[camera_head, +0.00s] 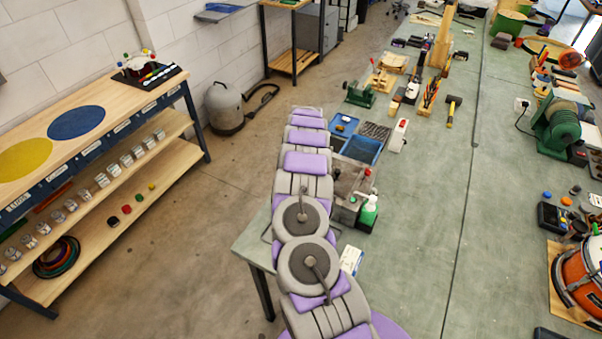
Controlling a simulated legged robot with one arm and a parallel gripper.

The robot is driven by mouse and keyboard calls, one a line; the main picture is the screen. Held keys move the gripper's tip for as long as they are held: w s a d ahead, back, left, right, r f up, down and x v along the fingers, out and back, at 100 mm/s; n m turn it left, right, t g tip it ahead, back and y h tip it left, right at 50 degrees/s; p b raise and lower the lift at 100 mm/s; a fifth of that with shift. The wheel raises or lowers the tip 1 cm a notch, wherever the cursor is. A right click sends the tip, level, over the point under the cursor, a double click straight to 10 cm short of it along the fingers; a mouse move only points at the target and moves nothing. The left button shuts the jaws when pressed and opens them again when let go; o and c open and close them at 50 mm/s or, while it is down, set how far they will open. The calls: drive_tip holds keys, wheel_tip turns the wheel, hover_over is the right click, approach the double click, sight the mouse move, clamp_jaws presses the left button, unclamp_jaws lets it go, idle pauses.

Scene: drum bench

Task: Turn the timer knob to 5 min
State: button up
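I cannot make out a timer knob or its markings at this size. A grey metal box (346,180) stands on the left edge of the green bench, partly hidden behind my arm; whether it carries a knob is not clear. My grey and purple arm stretches from the bottom middle up past the left bench edge. Its far part lies in front of the floor and bench edge. My gripper does not show at its end.
A green bottle (369,212) stands by the box. Blue trays (361,149) and a white bottle (398,135) are behind it. A drum (580,275) sits at the right. The middle of the bench (430,220) is clear. A wooden shelf unit (115,145) stands left.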

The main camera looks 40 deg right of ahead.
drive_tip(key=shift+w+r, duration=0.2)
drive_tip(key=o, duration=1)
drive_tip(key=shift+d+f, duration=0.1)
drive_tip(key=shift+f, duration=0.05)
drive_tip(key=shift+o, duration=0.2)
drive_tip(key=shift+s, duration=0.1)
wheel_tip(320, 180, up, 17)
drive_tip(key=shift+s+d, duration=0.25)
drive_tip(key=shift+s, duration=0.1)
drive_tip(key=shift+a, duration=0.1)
